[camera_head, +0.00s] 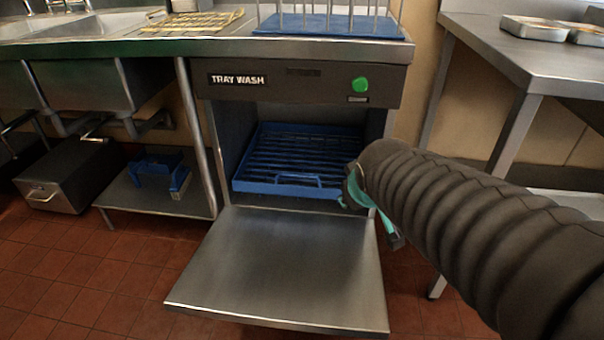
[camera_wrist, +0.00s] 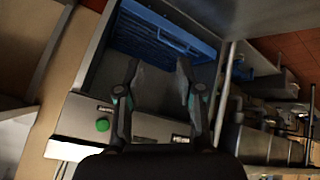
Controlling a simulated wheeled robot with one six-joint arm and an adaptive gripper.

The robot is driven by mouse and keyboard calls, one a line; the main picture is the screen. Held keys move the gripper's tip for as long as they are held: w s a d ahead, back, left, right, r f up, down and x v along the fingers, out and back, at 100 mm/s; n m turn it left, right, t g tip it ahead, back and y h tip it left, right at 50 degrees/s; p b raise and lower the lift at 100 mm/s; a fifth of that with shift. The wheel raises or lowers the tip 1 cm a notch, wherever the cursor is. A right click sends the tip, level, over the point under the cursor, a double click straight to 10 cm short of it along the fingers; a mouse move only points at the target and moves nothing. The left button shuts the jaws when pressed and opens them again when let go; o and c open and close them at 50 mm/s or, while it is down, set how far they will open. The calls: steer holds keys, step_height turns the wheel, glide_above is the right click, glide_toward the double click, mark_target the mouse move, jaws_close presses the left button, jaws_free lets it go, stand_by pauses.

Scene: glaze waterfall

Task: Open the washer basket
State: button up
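The blue washer basket (camera_head: 262,185) sits inside the tray washer (camera_head: 290,88), with a loop handle (camera_head: 297,178) on its front. The washer's steel door (camera_head: 285,265) is folded down flat. The basket appears pushed in behind the door. My gripper (camera_head: 362,192) is at the right side of the washer opening, partly hidden by my arm. In the wrist view, my gripper (camera_wrist: 159,68) has its two fingers apart with nothing between them. The basket (camera_wrist: 140,32) and its handle (camera_wrist: 177,41) show beyond the fingertips, apart from them.
A steel counter with a blue rack (camera_head: 330,27) stands above the washer. A steel table (camera_head: 535,60) with trays is at right. At left are sinks, a low shelf (camera_head: 150,200) with a blue crate, and a dark box (camera_head: 70,175). The space above the door is clear.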

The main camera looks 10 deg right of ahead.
mark_target(299, 176)
steer(key=w+d+f+n+t, duration=0.1)
steer(key=w+d+f+n, duration=0.15)
steer(key=w, duration=0.45)
steer(key=w+d+f+n+t+y, duration=0.1)
steer(key=w+f+n+t, duration=0.2)
steer(key=w, duration=0.5)
steer(key=w+d+f+n, duration=0.1)
steer(key=w+f+n, duration=0.1)
steer(key=w+n, duration=0.35)
steer(key=w+a+f+n+t+y, duration=0.1)
steer(key=w+f+n+y, duration=0.3)
steer(key=f, duration=0.4)
steer(key=w+a+f+n+t+y, duration=0.1)
steer(key=w+f+n+t+y, duration=0.2)
steer(key=f, duration=0.5)
steer(key=shift+n+g+y, duration=0.3)
steer(key=shift+g+y, duration=0.3)
steer(key=shift+g, duration=0.1)
steer(key=p+x, duration=0.1)
steer(key=x, duration=1.3)
jaws_close()
